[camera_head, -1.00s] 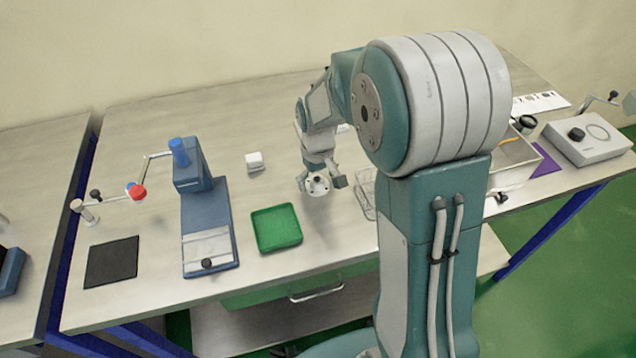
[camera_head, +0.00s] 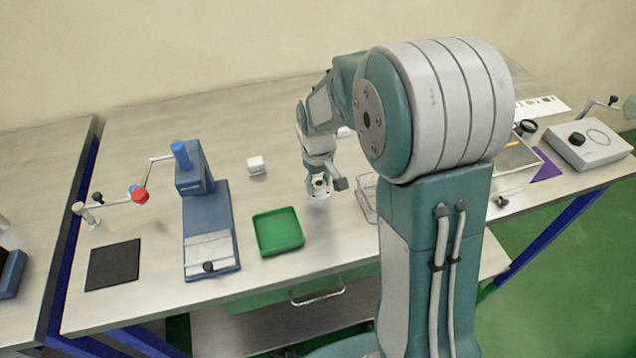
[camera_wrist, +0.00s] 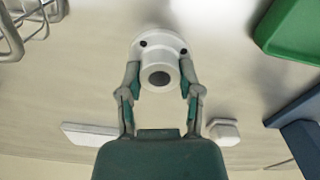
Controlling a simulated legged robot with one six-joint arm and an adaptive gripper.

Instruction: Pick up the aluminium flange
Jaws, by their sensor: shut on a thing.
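The aluminium flange (camera_wrist: 160,52) is a pale round disc with a raised hub, a dark bore and small dark holes in its rim. In the wrist view it sits between the two fingers of my gripper (camera_wrist: 160,82), which are shut on its hub from both sides. In the head view the flange (camera_head: 320,192) shows at the fingertips of my gripper (camera_head: 325,184), over the middle of the bench. My fingers hide part of it there. I cannot tell whether it touches the bench top.
A green tray (camera_head: 278,250) lies to the left of my gripper, with a blue press (camera_head: 208,235) beyond it. A wire rack (camera_head: 366,200) stands close on the right. A small white block (camera_head: 257,165) lies behind the tray. Bare bench lies in front of the gripper.

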